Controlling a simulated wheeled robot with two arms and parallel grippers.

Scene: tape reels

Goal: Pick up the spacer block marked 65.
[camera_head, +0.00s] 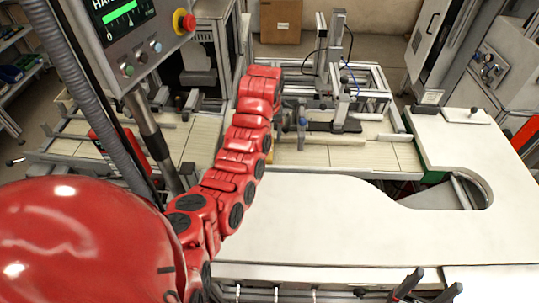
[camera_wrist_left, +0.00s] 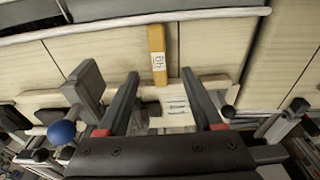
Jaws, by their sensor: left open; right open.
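The spacer block (camera_wrist_left: 157,42) is a narrow yellow-orange bar with a white label. The label's digits are turned, small and hard to read; I cannot confirm 65. It lies on pale panels in the left wrist view. My left gripper (camera_wrist_left: 160,74) is open, with its two dark fingers spread and nothing held between them. The block is ahead of the fingertips, roughly in line with the gap. In the head view the red left arm reaches over the bench and I cannot make out the block clearly. My right gripper (camera_head: 435,281) is open and empty at the bottom right.
A blue knob (camera_wrist_left: 61,132) on a grey fixture stands left of the left gripper. A metal rail (camera_wrist_left: 130,22) runs beyond the block. A metal frame (camera_head: 340,75) stands at the back of the bench. The white tabletop (camera_head: 330,225) is clear.

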